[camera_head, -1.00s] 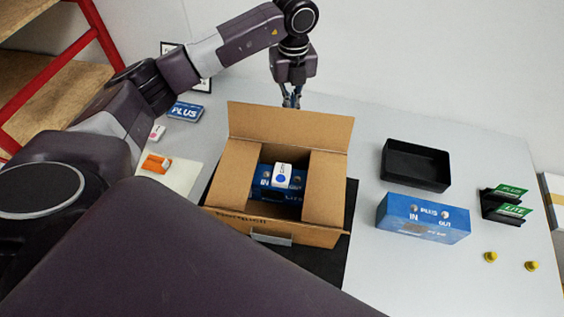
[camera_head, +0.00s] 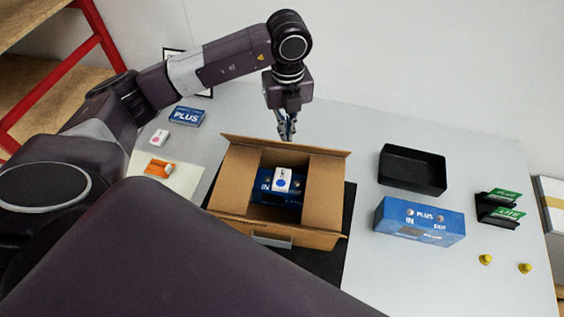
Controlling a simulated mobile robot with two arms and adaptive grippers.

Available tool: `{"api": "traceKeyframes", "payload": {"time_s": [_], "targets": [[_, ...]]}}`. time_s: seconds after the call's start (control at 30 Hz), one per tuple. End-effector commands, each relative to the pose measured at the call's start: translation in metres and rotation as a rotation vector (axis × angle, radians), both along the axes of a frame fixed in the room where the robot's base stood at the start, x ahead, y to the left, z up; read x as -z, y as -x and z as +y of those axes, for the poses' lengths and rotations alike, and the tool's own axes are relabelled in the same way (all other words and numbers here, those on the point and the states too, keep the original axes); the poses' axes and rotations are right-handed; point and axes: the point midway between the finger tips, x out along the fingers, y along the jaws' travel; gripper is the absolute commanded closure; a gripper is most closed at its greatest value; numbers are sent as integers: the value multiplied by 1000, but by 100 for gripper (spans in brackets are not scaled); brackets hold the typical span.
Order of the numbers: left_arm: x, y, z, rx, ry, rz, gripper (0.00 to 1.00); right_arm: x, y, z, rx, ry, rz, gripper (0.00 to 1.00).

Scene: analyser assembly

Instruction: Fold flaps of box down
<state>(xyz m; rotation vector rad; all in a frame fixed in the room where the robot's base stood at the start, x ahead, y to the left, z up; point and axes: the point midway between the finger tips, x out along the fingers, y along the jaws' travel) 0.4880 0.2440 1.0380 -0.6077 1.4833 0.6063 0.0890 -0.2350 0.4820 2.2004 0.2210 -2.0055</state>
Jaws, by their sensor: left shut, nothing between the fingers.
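The open cardboard box (camera_head: 324,190) stands on a black mat in the middle of the table. Its left and right side flaps lie inward, leaving a gap between them. A blue analyser (camera_head: 262,190) and a white piece with a blue dot (camera_head: 283,180) show inside that gap. The far flap (camera_head: 270,145) leans inward over the back of the box. My left gripper (camera_head: 287,134) is shut and empty, pointing down at the top edge of the far flap; whether it touches is hard to tell. The near flap is partly hidden. My right gripper is not in view.
A black tray (camera_head: 413,185), a blue PLUS unit (camera_head: 419,232), green cards in a black holder (camera_head: 497,222) and yellow knobs (camera_head: 485,259) are to the right. A blue PLUS box (camera_head: 187,115) and an orange item (camera_head: 159,168) lie left. My arm covers the lower left.

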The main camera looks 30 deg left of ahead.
Motion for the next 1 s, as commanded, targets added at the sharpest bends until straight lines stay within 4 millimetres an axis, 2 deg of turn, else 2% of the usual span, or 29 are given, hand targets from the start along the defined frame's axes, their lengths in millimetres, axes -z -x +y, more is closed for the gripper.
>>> {"api": "traceKeyframes", "payload": {"time_s": [0.3, 0.47, 1.0], "targets": [[9, 24, -8, 1, -1, 1, 100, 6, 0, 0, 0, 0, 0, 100], [11, 28, -10, -1, -1, 1, 100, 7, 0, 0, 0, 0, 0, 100], [41, 53, -19, 0, -1, 2, 100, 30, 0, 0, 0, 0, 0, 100]]}}
